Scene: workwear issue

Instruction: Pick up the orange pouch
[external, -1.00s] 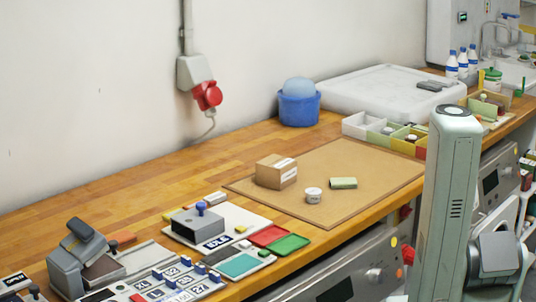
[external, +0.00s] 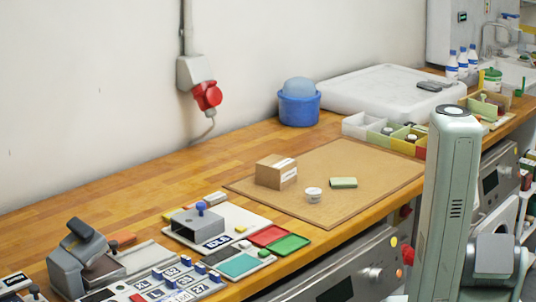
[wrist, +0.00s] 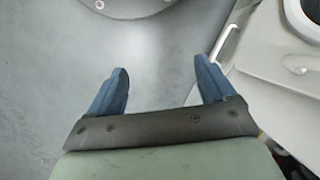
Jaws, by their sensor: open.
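I cannot make out an orange pouch in either view. On the brown mat (external: 350,165) stand a cardboard box (external: 275,171) with a white label, a small white tub (external: 313,195) and a small green packet (external: 343,183) lying flat. My gripper (wrist: 163,82) shows in the wrist view with its two blue fingers wide apart and nothing between them. It points at grey floor, beside a white appliance front (wrist: 265,75). In the external view the gripper is out of sight; only part of my arm shows at the right, in front of the bench.
A divided bin tray (external: 385,132), a blue bucket (external: 299,107) and a white lid-like slab (external: 380,92) stand at the back. Stamp pads, a grey stamp holder (external: 197,222) and a dispenser (external: 78,262) crowd the near left. Much of the mat is bare.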

